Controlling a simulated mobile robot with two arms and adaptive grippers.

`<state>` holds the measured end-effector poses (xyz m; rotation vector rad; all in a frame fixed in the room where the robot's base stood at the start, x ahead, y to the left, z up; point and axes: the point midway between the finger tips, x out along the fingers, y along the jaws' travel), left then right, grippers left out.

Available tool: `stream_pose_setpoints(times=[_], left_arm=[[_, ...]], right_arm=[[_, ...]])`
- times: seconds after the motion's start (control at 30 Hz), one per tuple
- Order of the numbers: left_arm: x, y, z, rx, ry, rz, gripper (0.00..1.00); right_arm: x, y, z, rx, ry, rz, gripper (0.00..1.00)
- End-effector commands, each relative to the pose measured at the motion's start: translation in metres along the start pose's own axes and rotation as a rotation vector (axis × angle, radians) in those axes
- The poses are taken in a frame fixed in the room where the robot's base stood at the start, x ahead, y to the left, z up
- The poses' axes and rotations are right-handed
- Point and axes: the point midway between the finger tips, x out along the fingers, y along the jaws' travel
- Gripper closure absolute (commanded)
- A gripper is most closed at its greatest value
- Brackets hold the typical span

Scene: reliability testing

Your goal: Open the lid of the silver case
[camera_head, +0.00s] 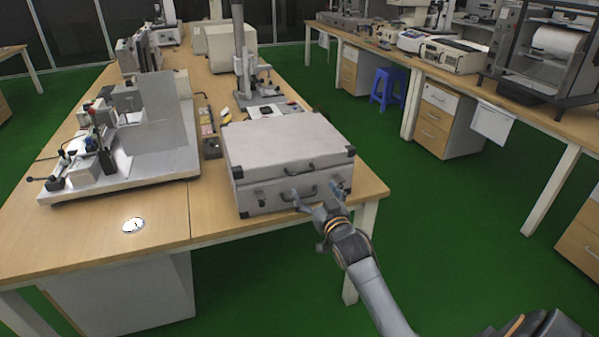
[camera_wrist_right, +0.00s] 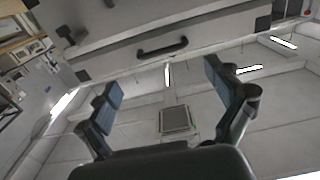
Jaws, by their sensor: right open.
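The silver case (camera_head: 285,143) lies flat on the near end of the wooden table, with black corner caps. Its lid looks shut, with a dark seam along the front. A dark handle shows on its front; the handle also shows in the right wrist view (camera_wrist_right: 162,48). My right gripper (camera_head: 320,196) is at the lower front of the case, near its right side, with fingers spread. In the right wrist view the gripper (camera_wrist_right: 162,82) is open with nothing between its fingers. Whether a finger touches the case I cannot tell. My left gripper is out of view.
The wooden table (camera_head: 160,225) has a round white disc (camera_head: 132,225) at the front left. A white apparatus (camera_head: 125,140) stands left of the case and a column stand (camera_head: 243,60) behind it. Green floor (camera_head: 450,220) is clear to the right.

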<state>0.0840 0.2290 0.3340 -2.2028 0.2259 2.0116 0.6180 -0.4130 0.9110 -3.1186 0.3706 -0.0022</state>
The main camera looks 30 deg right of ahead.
Motion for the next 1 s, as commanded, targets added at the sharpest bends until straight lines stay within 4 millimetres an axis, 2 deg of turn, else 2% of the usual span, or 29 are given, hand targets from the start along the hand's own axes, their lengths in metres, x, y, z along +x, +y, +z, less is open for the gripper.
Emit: stream_pose_setpoints(times=[0.03,0.2,0.43,0.6,0.93,0.97,1.0], left_arm=[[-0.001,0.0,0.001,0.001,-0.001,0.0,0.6],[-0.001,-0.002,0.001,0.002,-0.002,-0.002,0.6],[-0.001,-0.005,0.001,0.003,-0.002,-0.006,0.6],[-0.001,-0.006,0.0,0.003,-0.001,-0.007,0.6],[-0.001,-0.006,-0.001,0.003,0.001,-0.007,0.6],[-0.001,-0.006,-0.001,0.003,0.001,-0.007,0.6],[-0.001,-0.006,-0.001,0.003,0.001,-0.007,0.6]], right_arm=[[0.012,0.0,-0.002,0.0,0.002,0.001,0.08],[0.045,0.0,-0.001,0.0,0.0,0.0,0.08],[0.077,-0.001,0.0,0.001,0.0,0.0,0.08],[0.088,0.0,0.0,0.0,0.0,0.0,0.08],[0.091,0.0,0.001,0.0,-0.001,0.0,0.08],[0.091,0.0,0.001,-0.001,-0.001,0.0,0.12],[0.09,0.0,0.001,0.0,-0.001,0.0,0.2]])
